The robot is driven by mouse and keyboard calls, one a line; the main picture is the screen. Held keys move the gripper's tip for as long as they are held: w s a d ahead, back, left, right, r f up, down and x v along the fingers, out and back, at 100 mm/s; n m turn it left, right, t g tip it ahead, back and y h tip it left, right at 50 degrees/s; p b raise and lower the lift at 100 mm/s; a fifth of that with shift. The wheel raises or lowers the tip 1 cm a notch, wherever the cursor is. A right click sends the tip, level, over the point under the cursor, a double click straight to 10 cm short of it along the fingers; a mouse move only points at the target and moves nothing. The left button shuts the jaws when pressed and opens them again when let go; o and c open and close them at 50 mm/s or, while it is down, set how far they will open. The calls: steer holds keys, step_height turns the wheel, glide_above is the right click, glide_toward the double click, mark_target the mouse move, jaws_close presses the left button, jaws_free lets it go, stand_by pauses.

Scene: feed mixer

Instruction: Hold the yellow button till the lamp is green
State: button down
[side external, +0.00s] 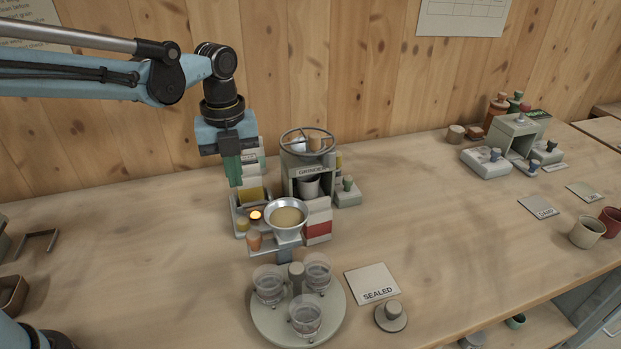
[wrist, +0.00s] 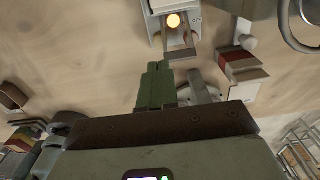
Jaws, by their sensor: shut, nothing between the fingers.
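The lamp (side external: 256,215) glows amber-orange on the small pale machine left of the grinder; it also glows in the wrist view (wrist: 173,20). A small yellow button (side external: 243,225) sits just left of and below the lamp in the side view. My gripper (side external: 236,184) is shut and empty, its green fingers pointing down above the back left of that machine. In the wrist view the closed fingers (wrist: 156,72) are short of the lamp, and they look apart from the button. Their exact height above the machine is hard to tell.
A metal funnel bowl (side external: 288,216) with tan contents stands right of the lamp, before the grinder (side external: 311,171). A round tray (side external: 264,325) with glass cups is in front. A SEALED card (side external: 372,284) lies right of it. The table's middle right is clear.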

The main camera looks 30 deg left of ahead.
mark_target(243, 219)
step_height(243, 219, down, 9)
steer(key=shift+r, duration=0.2)
stand_by(0.4)
steer(key=shift+f, duration=1.25)
steer(key=shift+w, duration=0.1)
stand_by(0.4)
step_height(243, 219, up, 15)
stand_by(0.6)
